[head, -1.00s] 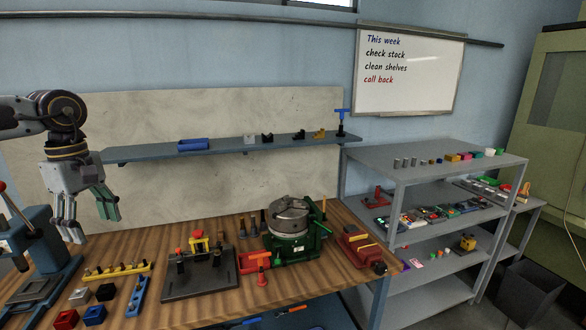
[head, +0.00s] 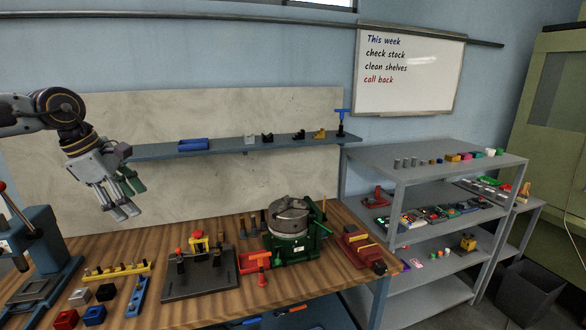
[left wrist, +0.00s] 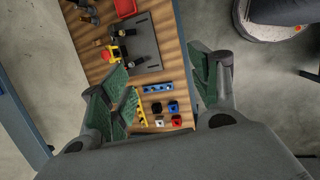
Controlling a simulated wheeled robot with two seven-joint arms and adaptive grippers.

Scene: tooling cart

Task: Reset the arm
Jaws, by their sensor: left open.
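My left gripper (head: 128,202) is in the head view at the left, raised above the wooden bench (head: 215,238) and in front of the pale wall panel. Its fingers point down and to the right, spread apart with nothing between them. In the left wrist view the green-padded fingers (left wrist: 165,95) are wide apart, with the bench far below. My right gripper is in neither view.
On the bench stand a press (head: 42,250), a dark fixture plate (head: 200,277), a green rotary vise (head: 290,232), a yellow rack (head: 117,272) and several small blocks. A blue wall shelf (head: 225,145) is behind. Grey shelving (head: 435,163) stands at the right.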

